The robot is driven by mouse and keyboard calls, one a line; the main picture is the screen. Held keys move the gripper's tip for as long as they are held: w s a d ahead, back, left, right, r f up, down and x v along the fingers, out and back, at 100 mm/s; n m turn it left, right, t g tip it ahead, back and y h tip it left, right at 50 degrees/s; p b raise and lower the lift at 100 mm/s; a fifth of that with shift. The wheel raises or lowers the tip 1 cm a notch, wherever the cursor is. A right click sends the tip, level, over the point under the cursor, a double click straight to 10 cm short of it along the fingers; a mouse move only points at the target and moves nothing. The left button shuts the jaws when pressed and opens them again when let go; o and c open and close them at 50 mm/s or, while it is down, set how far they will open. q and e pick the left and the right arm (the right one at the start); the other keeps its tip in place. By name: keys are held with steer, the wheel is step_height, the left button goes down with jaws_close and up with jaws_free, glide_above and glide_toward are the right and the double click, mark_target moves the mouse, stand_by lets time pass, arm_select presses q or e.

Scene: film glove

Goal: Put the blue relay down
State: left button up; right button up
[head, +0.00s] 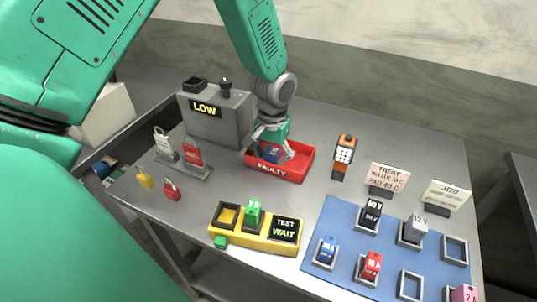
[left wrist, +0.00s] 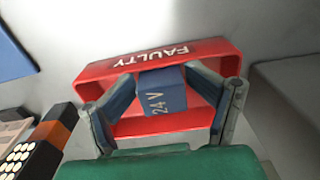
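The blue relay (left wrist: 162,92), marked 24 V, is between the two fingertips of my left gripper (left wrist: 162,85), which look closed against its sides. In the head view the left gripper (head: 271,147) reaches down into the red FAULTY tray (head: 275,170), and the blue relay (head: 271,154) shows inside the tray's outline. The red tray (left wrist: 165,126) surrounds the relay in the left wrist view. I cannot tell whether the relay touches the tray floor. My right gripper is not in view.
A grey LOW box (head: 215,120) stands close left of the tray. An orange and black keypad device (head: 343,155) lies to the right. In front are a yellow test block (head: 268,240) and a blue mat (head: 335,222) with several relays and sockets. Padlocks (head: 171,189) are at left.

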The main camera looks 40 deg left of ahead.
mark_target(271, 152)
arm_select(q)
steer(key=shift+d, duration=0.25)
steer(key=shift+a, duration=0.6)
steer(key=shift+a+r, duration=0.15)
steer(key=shift+r, duration=0.15)
steer(key=r, duration=0.7)
steer(key=d+r, duration=0.1)
steer(key=r, duration=0.2)
steer(key=shift+d+r, duration=0.1)
steer(key=shift+r, duration=0.3)
steer(key=shift+a+r, duration=0.3)
steer(key=shift+a, duration=0.25)
steer(key=shift+d, duration=0.3)
